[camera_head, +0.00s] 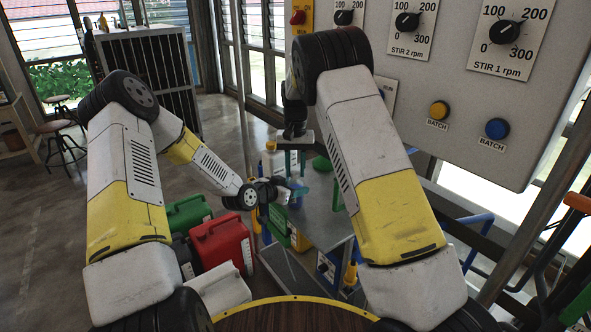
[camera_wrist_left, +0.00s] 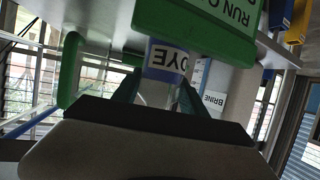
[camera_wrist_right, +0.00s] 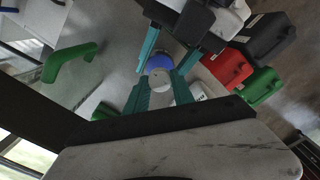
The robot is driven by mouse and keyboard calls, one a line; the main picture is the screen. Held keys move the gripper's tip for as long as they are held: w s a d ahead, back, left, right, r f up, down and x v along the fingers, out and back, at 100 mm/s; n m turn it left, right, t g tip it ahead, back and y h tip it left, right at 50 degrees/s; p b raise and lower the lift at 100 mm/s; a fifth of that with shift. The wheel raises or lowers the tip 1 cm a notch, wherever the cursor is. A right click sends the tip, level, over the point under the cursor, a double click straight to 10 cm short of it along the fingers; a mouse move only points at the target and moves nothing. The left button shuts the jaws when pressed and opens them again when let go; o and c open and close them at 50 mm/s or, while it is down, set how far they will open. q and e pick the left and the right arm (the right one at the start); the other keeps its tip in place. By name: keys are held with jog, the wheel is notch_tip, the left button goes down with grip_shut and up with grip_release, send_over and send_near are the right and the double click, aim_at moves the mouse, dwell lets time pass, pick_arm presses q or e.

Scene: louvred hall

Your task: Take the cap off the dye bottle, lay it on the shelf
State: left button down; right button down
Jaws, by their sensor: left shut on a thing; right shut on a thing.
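The dye bottle (camera_wrist_left: 166,60), with a blue DYE label, shows upside down in the left wrist view, between the teal fingers of my left gripper (camera_wrist_left: 160,92). My left gripper (camera_head: 294,190) is shut on the bottle from the side in the head view. My right gripper (camera_head: 296,166) points down from above it. In the right wrist view a pale round cap (camera_wrist_right: 160,82) sits between the fingers of my right gripper (camera_wrist_right: 161,92), over the bottle's blue part (camera_wrist_right: 161,66). The right gripper is shut on the cap. I cannot tell whether cap and bottle are apart.
A grey shelf (camera_head: 325,222) lies below the grippers. A green sign (camera_wrist_left: 200,22) and a BRINE container (camera_wrist_left: 211,104) are close by. A green handle (camera_wrist_right: 72,65) stands beside the bottle. Red (camera_head: 219,240) and green (camera_head: 188,213) canisters stand left; a control panel (camera_head: 455,75) rises right.

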aim_at(295, 172)
jog(key=shift+r, duration=0.15)
dwell(0.3)
jog(key=shift+r, duration=0.95)
jog(key=shift+r, duration=2)
pick_arm(q)
jog(key=c, duration=0.6)
grip_release()
jog(key=shift+o, duration=0.2)
jog(key=shift+a, duration=0.1)
